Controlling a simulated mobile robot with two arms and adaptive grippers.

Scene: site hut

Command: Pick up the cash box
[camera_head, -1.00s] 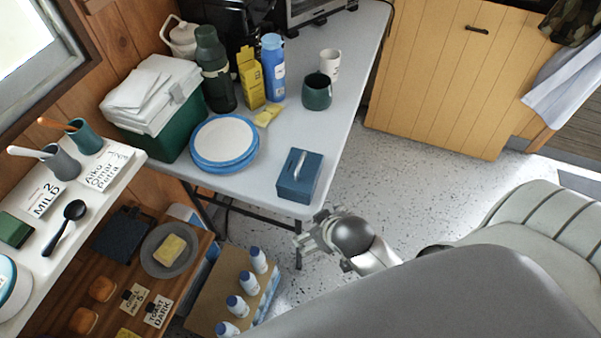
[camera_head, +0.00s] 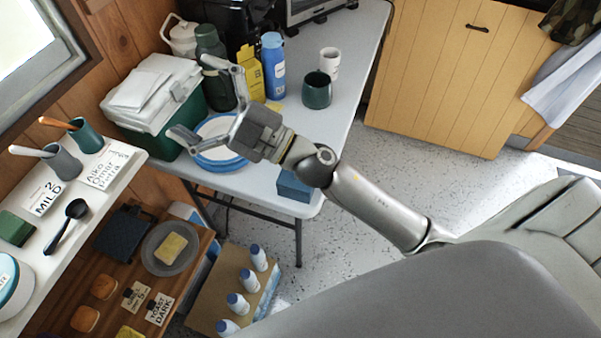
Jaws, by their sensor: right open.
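The blue cash box (camera_head: 292,187) sits at the near corner of the white folding table (camera_head: 338,112). My right arm now covers most of it, and only its front part shows below the arm. My right gripper (camera_head: 203,100) is open and empty, with its fingers spread over the blue-rimmed plates (camera_head: 217,129). It is left of and beyond the cash box, not on it. My left gripper is not in view.
A green crate with a white lid (camera_head: 150,119), a dark bottle (camera_head: 209,42), a blue bottle (camera_head: 273,67), a yellow carton (camera_head: 251,74) and a green mug (camera_head: 317,91) stand around the gripper. The table's right side is clear.

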